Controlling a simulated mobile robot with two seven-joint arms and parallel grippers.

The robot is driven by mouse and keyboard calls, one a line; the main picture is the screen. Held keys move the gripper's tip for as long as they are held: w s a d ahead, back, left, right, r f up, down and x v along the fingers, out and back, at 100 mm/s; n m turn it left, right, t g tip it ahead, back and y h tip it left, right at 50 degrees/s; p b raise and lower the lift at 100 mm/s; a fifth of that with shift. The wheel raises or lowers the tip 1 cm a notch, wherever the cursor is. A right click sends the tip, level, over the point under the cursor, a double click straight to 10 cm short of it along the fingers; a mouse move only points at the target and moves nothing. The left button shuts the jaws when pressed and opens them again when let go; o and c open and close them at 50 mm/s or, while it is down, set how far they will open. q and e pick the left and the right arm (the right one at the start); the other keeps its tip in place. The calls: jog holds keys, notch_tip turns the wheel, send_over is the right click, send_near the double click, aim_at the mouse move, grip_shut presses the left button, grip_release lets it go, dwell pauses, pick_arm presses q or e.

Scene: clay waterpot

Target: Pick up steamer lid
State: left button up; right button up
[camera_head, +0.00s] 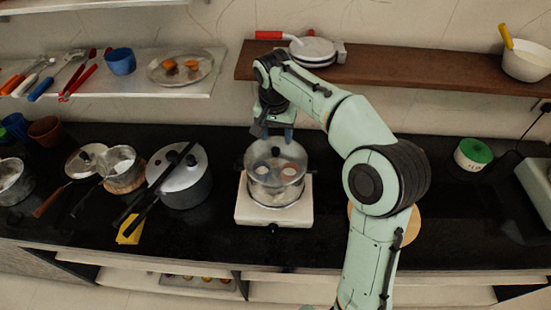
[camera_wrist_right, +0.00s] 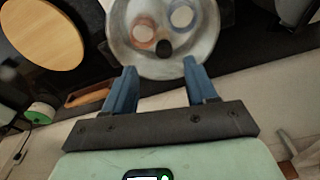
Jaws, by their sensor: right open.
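The steamer lid (camera_head: 292,158) is a clear, domed lid with a dark knob (camera_head: 275,152). It sits on a silver steamer pot (camera_head: 275,192) on a white square stove (camera_head: 244,212). Two round items show through the lid. My right gripper (camera_head: 272,134) hangs over the lid's far side, close to the knob. In the right wrist view, its blue fingers (camera_wrist_right: 159,67) are open and empty, with the knob (camera_wrist_right: 163,48) just beyond the fingertips, between them in the picture. I cannot tell the exact height gap. My left gripper is not in view.
A large lidded pot (camera_head: 187,190) with long dark handles stands left of the stove. Smaller pans and pots sit farther left. A brown shelf (camera_head: 410,75) and a white shelf (camera_head: 180,85) run behind. A green-topped roll (camera_head: 473,152) is at right. My right arm covers the counter's centre right.

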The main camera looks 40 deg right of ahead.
aim_at(276, 149)
jog(key=shift+w+d+f, duration=0.1)
jog(key=shift+w+f, duration=0.1)
jog(key=shift+f, duration=0.4)
jog(key=shift+w+f, duration=0.15)
jog(key=shift+f, duration=0.4)
jog(key=f, duration=0.4)
jog(key=shift+w+d+f, duration=0.2)
jog(key=shift+w+f, duration=0.05)
jog(key=shift+f, duration=0.1)
grip_shut()
